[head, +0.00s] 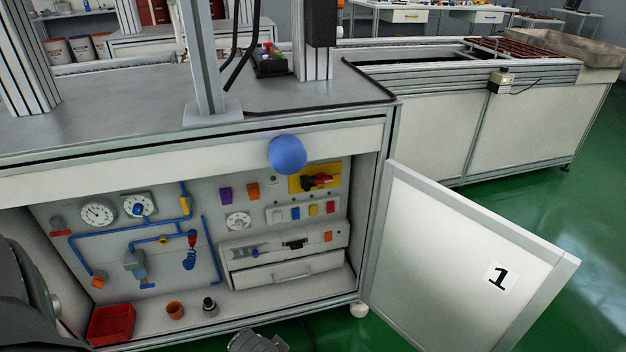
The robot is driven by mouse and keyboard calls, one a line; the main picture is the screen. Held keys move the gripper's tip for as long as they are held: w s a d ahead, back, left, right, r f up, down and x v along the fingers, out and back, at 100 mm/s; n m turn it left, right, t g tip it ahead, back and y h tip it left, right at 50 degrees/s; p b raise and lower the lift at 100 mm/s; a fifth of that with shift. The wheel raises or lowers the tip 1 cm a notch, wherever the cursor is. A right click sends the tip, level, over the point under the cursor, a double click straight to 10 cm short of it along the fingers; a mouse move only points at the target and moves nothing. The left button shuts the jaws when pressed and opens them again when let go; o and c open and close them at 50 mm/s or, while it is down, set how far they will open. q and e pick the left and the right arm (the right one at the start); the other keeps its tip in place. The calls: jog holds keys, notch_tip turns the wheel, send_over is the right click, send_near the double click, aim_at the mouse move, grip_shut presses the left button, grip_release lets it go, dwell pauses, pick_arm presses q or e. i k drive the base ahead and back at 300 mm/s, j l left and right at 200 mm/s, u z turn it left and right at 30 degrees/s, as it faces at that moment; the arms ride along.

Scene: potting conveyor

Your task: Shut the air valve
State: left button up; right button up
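The cabinet's back panel carries blue air pipes (105,233) with two round gauges, one at the left (98,212) and one to its right (139,205). A red handle (60,229) sits at the left end of the piping. A red and blue fitting (191,246) hangs at the lower right of the piping, and a yellow fitting (185,206) sits above it. I cannot tell for sure which part is the air valve or how it is set. No gripper fingers show. A dark part of mine crosses the left edge, and a grey part shows at the bottom, apart from the panel.
The cabinet door (455,265), marked 1, stands open to the right. A blue ball (288,154) is at the cabinet's top edge. A red bin (111,323), an orange cup (175,310) and a dark knob-like object (209,306) stand on the cabinet floor.

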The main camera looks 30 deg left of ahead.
aim_at(186, 206)
jog(key=u, duration=1.85)
jog(key=j, duration=0.35)
